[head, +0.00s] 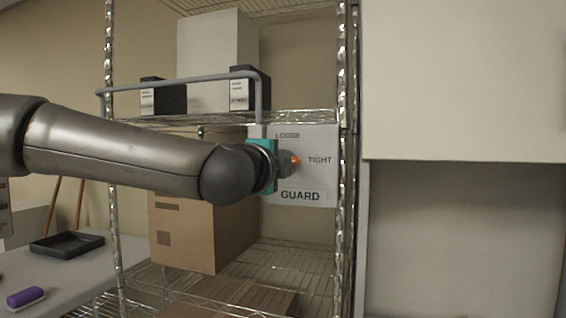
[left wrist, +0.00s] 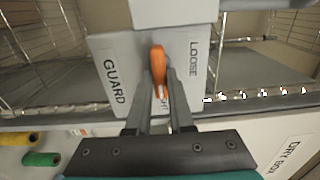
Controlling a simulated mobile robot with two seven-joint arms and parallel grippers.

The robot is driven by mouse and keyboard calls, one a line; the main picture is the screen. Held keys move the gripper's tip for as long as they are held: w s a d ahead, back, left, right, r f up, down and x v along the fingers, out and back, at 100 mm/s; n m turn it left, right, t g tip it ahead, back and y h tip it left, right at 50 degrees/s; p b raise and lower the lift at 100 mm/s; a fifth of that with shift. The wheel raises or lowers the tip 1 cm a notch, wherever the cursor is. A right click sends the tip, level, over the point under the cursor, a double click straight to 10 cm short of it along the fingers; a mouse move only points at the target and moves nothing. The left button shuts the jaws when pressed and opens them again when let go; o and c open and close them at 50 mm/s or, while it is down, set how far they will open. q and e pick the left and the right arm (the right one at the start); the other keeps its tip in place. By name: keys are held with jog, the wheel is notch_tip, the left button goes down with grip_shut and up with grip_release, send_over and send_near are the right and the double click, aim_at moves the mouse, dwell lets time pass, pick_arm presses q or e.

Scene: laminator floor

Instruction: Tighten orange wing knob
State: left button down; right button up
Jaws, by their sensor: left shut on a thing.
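The orange wing knob (head: 296,159) sits on a white guard panel (head: 315,180) marked LOOSE at the top, TIGHT at the right and GUARD below. My left gripper (head: 288,160) reaches it from the left and hides most of it in the head view. In the left wrist view the knob (left wrist: 158,62) stands between the two fingers of my left gripper (left wrist: 161,80), which is shut on it. There its long side runs toward the TIGHT label, which is partly covered. My right gripper is not in view.
The panel hangs in a wire shelf rack (head: 344,210). A grey bar (head: 180,81) crosses above my left arm. A cardboard box (head: 185,235) stands below it. A white cabinet (head: 460,80) is at the right. A table at the left holds a black tray (head: 67,244).

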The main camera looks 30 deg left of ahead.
pick_arm(q)
jog(key=c, duration=0.8)
grip_release()
jog(key=shift+s, duration=0.1)
jog(key=b+v, duration=0.4)
jog(key=v, duration=1.1)
